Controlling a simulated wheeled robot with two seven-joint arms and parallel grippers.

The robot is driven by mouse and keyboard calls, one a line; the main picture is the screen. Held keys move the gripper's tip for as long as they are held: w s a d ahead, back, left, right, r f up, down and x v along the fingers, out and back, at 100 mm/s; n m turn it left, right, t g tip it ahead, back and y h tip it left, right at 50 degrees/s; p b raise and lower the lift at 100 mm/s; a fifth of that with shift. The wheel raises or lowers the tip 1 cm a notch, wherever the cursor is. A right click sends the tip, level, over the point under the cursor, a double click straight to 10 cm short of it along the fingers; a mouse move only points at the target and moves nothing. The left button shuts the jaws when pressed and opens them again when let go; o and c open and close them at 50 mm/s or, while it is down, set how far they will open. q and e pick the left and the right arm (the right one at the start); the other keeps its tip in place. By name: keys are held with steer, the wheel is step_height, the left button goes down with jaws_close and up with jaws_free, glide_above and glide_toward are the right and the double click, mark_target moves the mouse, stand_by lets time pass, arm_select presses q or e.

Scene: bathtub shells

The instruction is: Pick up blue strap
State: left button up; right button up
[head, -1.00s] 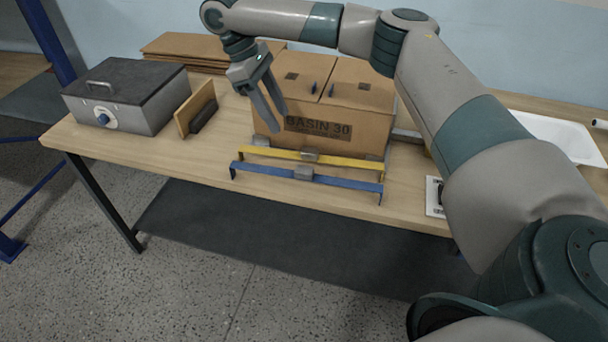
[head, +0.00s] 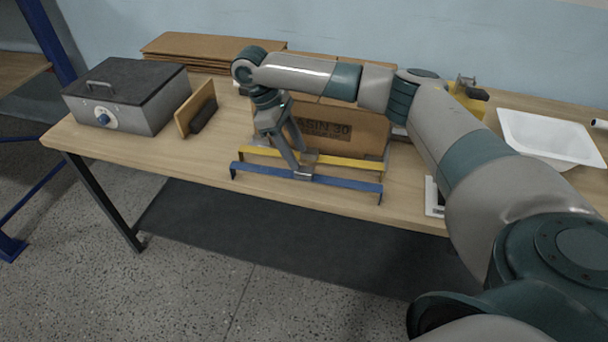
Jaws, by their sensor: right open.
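The blue strap (head: 345,187) is a long flat bar with bent-down ends and a grey buckle at its middle. It lies along the front edge of the wooden table (head: 130,148). A yellow strap (head: 355,162) of the same shape lies just behind it. My right gripper (head: 301,168) points down at the blue strap's middle, its fingers at the grey buckle and hiding part of it. The gripper is open; I cannot tell whether a finger touches the buckle. My left gripper is not in view.
A grey metal case (head: 125,98) and a brown board with a dark handle (head: 195,108) stand at the left. A white basin (head: 550,138) sits at the right. Flat cardboard (head: 200,48) lies at the back.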

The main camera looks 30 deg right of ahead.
mark_target(303, 169)
stand_by(0.3)
steer(key=shift+s+f+p, duration=0.15)
steer(key=shift+f+p, duration=0.1)
steer(key=shift+p, duration=0.05)
steer(key=p+x, duration=0.1)
steer(key=x, duration=0.3)
steer(key=shift+s+a+p, duration=0.1)
steer(key=shift+a+p, duration=0.15)
steer(key=shift+p, duration=0.1)
steer(key=shift+f, duration=0.3)
steer(key=shift+c, duration=0.4)
jaws_close()
steer(key=shift+r, duration=0.15)
